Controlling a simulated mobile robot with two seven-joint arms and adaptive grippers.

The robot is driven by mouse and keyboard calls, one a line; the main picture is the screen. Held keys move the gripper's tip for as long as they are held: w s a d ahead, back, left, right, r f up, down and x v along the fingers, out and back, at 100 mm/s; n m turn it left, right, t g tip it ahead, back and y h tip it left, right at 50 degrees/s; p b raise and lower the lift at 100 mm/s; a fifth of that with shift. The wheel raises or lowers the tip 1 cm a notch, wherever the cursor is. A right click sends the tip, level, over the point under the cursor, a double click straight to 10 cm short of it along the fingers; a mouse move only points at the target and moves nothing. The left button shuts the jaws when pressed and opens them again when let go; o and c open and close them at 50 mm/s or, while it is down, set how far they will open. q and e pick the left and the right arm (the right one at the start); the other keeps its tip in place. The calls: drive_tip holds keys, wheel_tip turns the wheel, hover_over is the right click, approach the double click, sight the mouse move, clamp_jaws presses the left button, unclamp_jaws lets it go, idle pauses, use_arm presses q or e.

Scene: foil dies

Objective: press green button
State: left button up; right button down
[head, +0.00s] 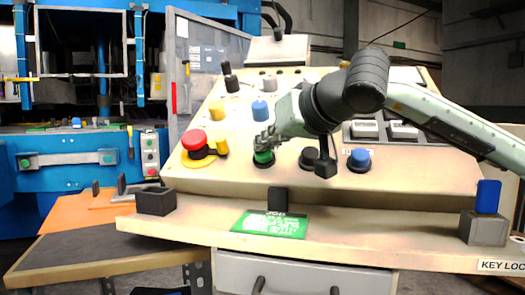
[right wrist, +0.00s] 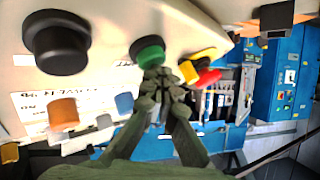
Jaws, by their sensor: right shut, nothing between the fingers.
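The green button (head: 263,159) is on the sloping cream control panel (head: 235,182), in the lower row of buttons. My right gripper (head: 265,143) is shut and empty, with its fingertips right at the green button and overlapping its upper part. In the right wrist view the closed fingertips (right wrist: 157,72) meet the lower edge of the green button (right wrist: 148,50). Whether they touch it or press it in, I cannot tell. My left gripper is not in view.
A red mushroom button (head: 194,140) on a yellow base is left of the green button. A black button (head: 309,158) and a blue button (head: 360,160) are to its right. Several knobs stand higher up. A green card (head: 270,224) lies on the ledge below.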

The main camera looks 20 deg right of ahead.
drive_tip(key=shift+s+a+r+p, duration=0.35)
drive_tip(key=shift+s+r, duration=0.1)
drive_tip(key=shift+r, duration=0.25)
drive_tip(key=shift+r, duration=0.1)
drive_tip(key=s+r+p, duration=0.1)
drive_tip(key=r, duration=0.1)
drive_tip(key=s+a+r+p, duration=0.1)
drive_tip(key=r, duration=0.1)
drive_tip(key=shift+s+a, duration=0.2)
idle(0.9)
